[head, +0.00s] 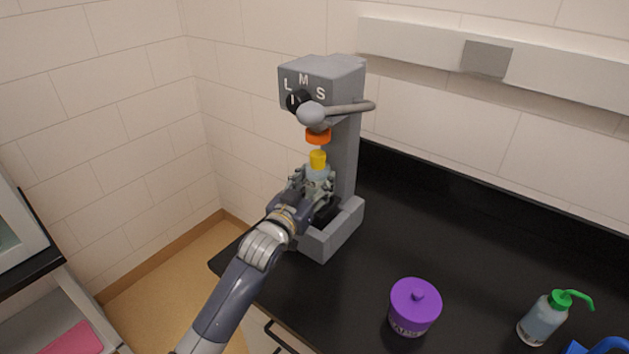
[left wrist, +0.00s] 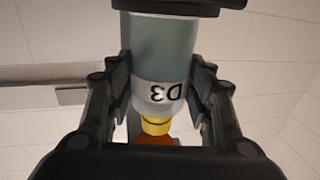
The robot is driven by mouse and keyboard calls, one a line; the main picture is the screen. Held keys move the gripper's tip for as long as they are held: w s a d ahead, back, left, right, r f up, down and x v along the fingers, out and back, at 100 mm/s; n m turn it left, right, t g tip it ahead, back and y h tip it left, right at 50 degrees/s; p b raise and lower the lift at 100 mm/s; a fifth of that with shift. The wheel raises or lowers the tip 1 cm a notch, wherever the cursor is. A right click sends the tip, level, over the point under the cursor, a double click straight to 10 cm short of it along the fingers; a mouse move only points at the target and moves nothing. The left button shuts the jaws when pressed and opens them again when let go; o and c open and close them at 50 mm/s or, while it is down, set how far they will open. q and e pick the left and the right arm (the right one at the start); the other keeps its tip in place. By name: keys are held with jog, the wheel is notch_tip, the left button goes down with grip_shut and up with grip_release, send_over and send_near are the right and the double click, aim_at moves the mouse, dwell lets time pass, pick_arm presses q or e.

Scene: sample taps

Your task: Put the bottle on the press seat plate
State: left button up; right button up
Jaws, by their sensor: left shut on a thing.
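The bottle is clear grey with a yellow cap (head: 318,160). My left gripper (head: 314,182) is shut on it and holds it upright in the press (head: 342,150), below the orange press head (head: 318,136). In the left wrist view the bottle (left wrist: 163,55) shows a label reading D3, with a gripper finger on each side. The grey press base (head: 345,230) shows in part. My gripper and arm hide the bottle's lower end and the seat plate, so I cannot tell whether they touch. My right gripper is not in view.
The press has a lever (head: 345,108) and a dial marked L, M, S. A purple lidded jar (head: 414,308) and a wash bottle with a green top (head: 546,316) stand to the right on the black counter (head: 450,235). The counter between is clear.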

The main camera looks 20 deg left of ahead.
pick_arm(q)
jog(key=shift+f, duration=0.15)
jog(key=o, duration=1.2)
jog(key=shift+o, duration=0.2)
jog(key=shift+r, duration=0.2)
jog(key=shift+s+f, duration=0.15)
jog(key=shift+s, duration=0.05)
jog(key=s+a+b, duration=0.1)
jog(key=s+b, duration=0.1)
jog(key=s, duration=0.9)
jog(key=shift+s+a, duration=0.25)
jog(key=shift+a, duration=0.05)
